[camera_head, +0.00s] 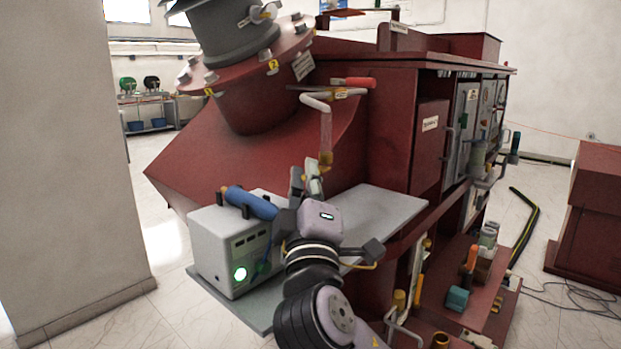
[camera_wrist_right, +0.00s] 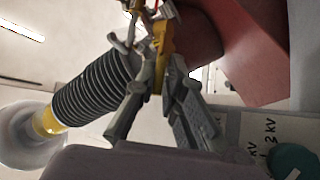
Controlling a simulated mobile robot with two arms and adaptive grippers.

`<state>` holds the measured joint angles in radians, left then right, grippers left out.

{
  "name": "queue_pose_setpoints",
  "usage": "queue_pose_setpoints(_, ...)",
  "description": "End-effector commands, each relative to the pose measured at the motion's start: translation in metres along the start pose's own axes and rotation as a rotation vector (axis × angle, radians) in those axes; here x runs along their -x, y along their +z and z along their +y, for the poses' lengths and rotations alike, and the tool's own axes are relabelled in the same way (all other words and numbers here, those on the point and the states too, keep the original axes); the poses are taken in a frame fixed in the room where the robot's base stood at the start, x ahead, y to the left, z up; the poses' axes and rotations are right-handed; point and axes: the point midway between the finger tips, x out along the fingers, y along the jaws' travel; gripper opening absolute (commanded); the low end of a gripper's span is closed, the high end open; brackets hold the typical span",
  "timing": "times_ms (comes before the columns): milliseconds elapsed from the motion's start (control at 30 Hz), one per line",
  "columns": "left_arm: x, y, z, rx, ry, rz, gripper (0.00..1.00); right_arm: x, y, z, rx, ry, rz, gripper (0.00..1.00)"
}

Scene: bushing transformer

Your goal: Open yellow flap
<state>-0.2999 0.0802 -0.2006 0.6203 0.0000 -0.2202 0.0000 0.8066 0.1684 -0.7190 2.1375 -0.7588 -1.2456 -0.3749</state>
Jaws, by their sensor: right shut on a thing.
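My right gripper (camera_head: 312,172) reaches up to the lower end of a bent pipe on the dark red transformer (camera_head: 400,130). The yellow flap (camera_head: 326,158) shows as a small yellow-orange part at that pipe end, partly hidden by the fingers. In the right wrist view, the right gripper (camera_wrist_right: 158,85) has its fingers closed on the lower part of the yellow flap (camera_wrist_right: 162,40). How far the flap is turned is too small to tell. My left gripper is in neither view.
A grey box (camera_head: 225,255) with a green light and a blue handle (camera_head: 250,202) stands on the grey shelf (camera_head: 385,210), close beside my right arm. A red-handled lever (camera_head: 358,82) sits above the pipe. A ribbed bushing (camera_wrist_right: 90,95) shows in the right wrist view.

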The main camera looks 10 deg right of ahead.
Motion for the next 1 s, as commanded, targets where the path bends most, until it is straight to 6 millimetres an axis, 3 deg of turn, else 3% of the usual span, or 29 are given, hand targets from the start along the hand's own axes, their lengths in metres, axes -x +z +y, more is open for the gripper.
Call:
queue_pose_setpoints(33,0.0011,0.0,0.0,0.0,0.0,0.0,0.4,-0.0021,-0.0017,0.0092,-0.001,0.022,0.004,0.0)
queue_pose_setpoints(300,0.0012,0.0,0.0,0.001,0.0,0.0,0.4,-0.0021,-0.0015,0.0096,-0.001,0.023,0.004,0.0)
queue_pose_setpoints(333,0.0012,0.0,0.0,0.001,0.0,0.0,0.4,-0.0021,-0.0015,0.0096,-0.001,0.023,0.004,0.11)
queue_pose_setpoints(600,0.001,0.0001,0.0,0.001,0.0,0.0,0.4,-0.0019,-0.0012,0.0081,-0.001,0.019,0.003,0.28)
queue_pose_setpoints(1000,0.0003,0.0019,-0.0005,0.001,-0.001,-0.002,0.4,0.0045,-0.0009,0.003,0.0,0.009,0.003,0.28)
